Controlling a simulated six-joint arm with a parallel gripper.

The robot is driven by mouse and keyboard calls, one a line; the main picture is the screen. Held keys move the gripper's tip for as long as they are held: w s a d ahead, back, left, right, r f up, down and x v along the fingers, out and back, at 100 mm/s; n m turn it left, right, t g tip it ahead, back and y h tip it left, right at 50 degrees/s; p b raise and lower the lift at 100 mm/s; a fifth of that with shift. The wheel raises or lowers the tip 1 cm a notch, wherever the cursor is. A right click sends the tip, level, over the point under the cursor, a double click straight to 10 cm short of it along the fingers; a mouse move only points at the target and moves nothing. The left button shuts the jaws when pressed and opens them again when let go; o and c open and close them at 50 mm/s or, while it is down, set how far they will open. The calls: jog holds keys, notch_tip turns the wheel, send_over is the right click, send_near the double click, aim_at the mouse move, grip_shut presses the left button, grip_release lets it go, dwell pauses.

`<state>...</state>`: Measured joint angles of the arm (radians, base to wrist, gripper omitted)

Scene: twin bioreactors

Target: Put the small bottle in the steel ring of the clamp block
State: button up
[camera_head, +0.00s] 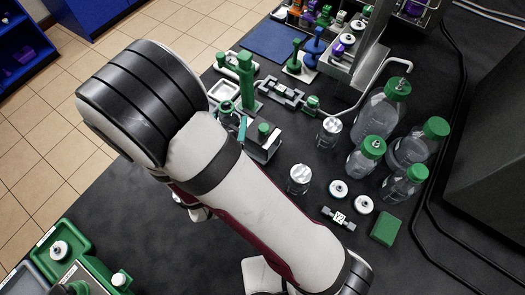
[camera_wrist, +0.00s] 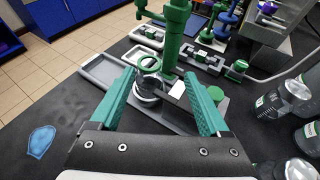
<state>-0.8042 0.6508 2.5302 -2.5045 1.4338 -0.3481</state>
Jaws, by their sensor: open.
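The grey clamp block (camera_wrist: 170,120) lies between and below the fingers in the wrist view, with a green knob (camera_wrist: 217,94) at its right. The block also shows beside my arm in the head view (camera_head: 265,152). A shiny round steel ring (camera_wrist: 149,92) sits at its left end. A small round thing with a green rim (camera_wrist: 150,64), apparently the small bottle's top, shows just above the ring. I cannot tell whether it is seated in the ring. My gripper (camera_wrist: 160,76) is open, its teal fingers on either side of these, with no clear contact.
A green post stand (camera_wrist: 173,35) rises just beyond the fingers. Glass bottles with green caps (camera_head: 373,148) and silver-topped jars (camera_head: 299,180) stand to the right. A small grey clamp (camera_head: 338,218) and a green block (camera_head: 385,230) lie nearer.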

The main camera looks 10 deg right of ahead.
jog(key=s+d+r+m+g+h, duration=0.2)
jog(key=d+r+m+g+h, duration=0.15)
jog(key=d+m, duration=0.4)
jog(key=s+d+r+m+g+h, duration=0.2)
jog(key=s+d+r+m+h, duration=0.15)
jog(key=d+r+m, duration=0.35)
jog(key=s+d+f+m+g, duration=0.2)
jog(key=s+d+m+g, duration=0.45)
jog(key=s+m, duration=0.25)
jog(key=s+a+m+g+y, duration=0.3)
jog(key=s+a+m+y, duration=0.35)
jog(key=s+m, duration=0.3)
jog(key=w+a+r+m+t+y, duration=0.1)
jog(key=a+m+y, duration=0.4)
jog(key=a+y, duration=0.1)
jog(key=shift+a+r+t, duration=0.3)
jog(key=shift+a+r, duration=0.1)
jog(key=shift+a, duration=0.15)
